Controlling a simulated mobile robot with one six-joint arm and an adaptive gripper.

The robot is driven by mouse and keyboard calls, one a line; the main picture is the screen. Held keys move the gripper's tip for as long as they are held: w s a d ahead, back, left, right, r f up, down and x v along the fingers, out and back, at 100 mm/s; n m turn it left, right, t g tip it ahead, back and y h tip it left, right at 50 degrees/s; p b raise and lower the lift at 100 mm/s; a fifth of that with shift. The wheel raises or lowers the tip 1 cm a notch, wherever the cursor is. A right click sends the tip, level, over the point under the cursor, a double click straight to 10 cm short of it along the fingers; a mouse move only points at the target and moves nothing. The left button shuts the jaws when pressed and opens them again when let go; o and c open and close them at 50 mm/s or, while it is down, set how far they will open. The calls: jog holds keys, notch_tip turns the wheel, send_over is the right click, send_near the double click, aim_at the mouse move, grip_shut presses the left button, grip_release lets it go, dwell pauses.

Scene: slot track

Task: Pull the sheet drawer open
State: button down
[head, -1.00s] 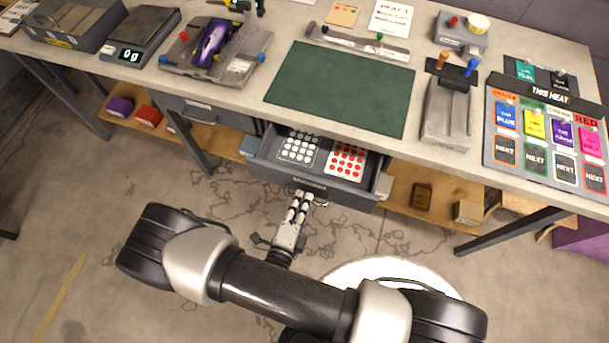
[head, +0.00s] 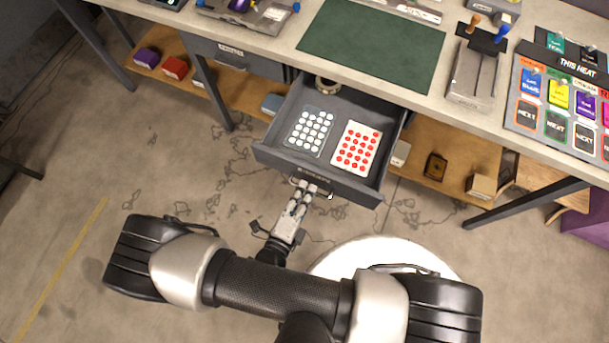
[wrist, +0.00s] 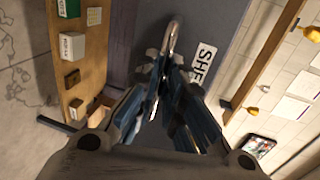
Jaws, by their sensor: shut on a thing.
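The grey sheet drawer (head: 268,156) stands well out from under the bench in the head view. Inside lie a sheet of white dots (head: 309,131) and a sheet of red dots (head: 357,149), with a round roll at the back. My gripper (head: 307,188) is at the middle of the drawer front, shut on its handle. In the wrist view the metal handle (wrist: 173,38) rises from between my fingers (wrist: 170,88), beside the drawer's white label (wrist: 203,66), partly readable as "SHE". The fingers hide part of the handle.
A wooden shelf (head: 440,155) with small boxes runs below. Bench legs (head: 213,95) stand either side. The floor in front is open.

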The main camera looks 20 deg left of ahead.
jog(key=c, duration=1.7)
grip_release()
jog(key=v, duration=1.2)
